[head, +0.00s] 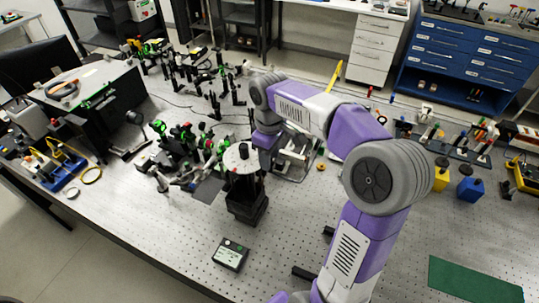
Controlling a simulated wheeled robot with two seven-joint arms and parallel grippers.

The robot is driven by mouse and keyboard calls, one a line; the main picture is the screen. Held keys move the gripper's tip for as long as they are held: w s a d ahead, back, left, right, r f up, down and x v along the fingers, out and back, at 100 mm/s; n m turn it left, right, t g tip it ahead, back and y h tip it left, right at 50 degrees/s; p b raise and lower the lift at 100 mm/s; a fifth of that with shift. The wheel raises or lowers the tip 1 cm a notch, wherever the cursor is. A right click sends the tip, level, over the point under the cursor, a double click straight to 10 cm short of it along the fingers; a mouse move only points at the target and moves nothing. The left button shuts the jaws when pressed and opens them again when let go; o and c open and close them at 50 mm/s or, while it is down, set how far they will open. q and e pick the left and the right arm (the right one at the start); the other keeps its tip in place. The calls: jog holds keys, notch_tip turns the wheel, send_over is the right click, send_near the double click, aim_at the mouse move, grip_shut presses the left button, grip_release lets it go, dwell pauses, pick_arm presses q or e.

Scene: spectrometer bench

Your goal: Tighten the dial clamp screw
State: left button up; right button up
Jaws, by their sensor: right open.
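A round pale dial (241,158) tops a dark cylinder on a black block-shaped base (246,206) near the middle of the bench. The clamp screw is too small or too hidden to make out. My right arm reaches over from the lower right and bends down beside the dial. My right gripper (263,152) is at the dial's right edge, mostly hidden by my wrist. It is open, with nothing seen held in it. I cannot tell whether it touches the dial. My left gripper is not in view.
A small dark box with a display (231,254) lies in front of the dial stand. Optics mounts (185,138) crowd the left, and a metal frame (297,160) stands right of the dial. Yellow (440,177) and blue (470,188) blocks and a green mat (473,281) are at right.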

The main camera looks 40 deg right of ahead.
jog(key=shift+c, duration=0.2)
grip_shut()
